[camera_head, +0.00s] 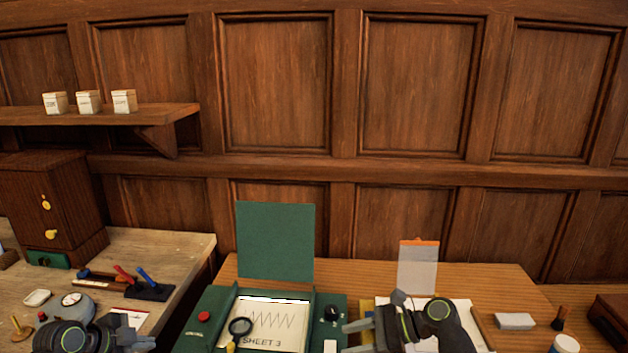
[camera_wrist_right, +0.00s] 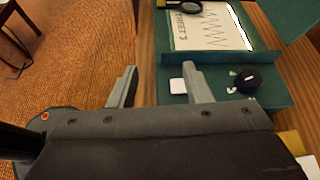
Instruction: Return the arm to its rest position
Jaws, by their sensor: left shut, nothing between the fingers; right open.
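My left arm comes in at the lower left of the head view, and its gripper (camera_head: 146,344) is low over the left table's front part, shut and empty. My right gripper (camera_head: 350,337) is beside the right part of the green copying device (camera_head: 205,318). In the right wrist view the right gripper (camera_wrist_right: 158,80) shows two spread fingers with nothing between them. One finger is close to a small white tag on the device's front edge; I cannot tell if they touch. The lower parts of both arms are out of view.
The green device holds a page marked SHEET 3 (camera_head: 275,325), with a magnifying glass (camera_head: 240,327) on it and a black knob (camera_head: 332,313) beside it. A pen stand (camera_head: 150,291) and a dial (camera_head: 72,299) are on the left table. A white block (camera_head: 515,321) lies at right.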

